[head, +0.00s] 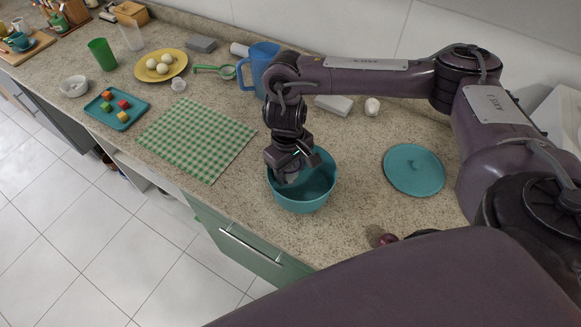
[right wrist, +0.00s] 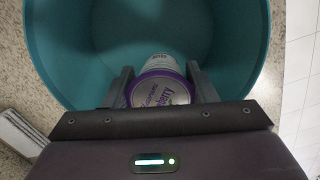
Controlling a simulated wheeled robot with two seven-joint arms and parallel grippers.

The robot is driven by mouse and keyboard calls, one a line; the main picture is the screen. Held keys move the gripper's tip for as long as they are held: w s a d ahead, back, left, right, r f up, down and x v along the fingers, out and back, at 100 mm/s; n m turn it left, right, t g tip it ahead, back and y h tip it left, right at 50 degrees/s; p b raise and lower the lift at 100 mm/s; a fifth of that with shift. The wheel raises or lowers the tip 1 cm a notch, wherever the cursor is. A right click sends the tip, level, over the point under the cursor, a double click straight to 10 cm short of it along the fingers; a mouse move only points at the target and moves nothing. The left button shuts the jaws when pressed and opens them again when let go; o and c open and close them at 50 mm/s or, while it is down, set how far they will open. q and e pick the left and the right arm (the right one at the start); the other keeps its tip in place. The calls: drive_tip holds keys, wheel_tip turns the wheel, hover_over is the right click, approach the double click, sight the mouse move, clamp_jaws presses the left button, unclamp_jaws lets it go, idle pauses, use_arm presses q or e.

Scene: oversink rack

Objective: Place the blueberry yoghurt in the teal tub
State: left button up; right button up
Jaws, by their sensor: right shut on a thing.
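The teal tub (head: 310,192) stands on the counter near its front edge, below my right gripper (head: 289,176). In the right wrist view the tub (right wrist: 235,45) fills most of the upper picture. The blueberry yoghurt (right wrist: 160,88), a white and purple cup, is between the two fingers of my right gripper (right wrist: 163,88), which is shut on it. The cup is inside the tub's rim outline; I cannot tell whether it touches the tub's floor. In the head view the gripper mostly hides the cup. My left gripper is not in view.
A teal lid (head: 413,170) lies right of the tub. A green checked cloth (head: 198,138) lies left of it. A blue jug (head: 262,66) and a white box (head: 334,104) stand behind. A teal tray (head: 117,107) with several cubes and a yellow plate (head: 161,66) are farther left.

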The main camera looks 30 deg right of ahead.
drive_tip(key=shift+f, duration=0.25)
drive_tip(key=o, duration=1.2)
wheel_tip(320, 180, up, 8)
drive_tip(key=shift+w+a+f+p, duration=0.1)
drive_tip(key=shift+w+f+p, duration=0.05)
drive_tip(key=shift+p, duration=0.75)
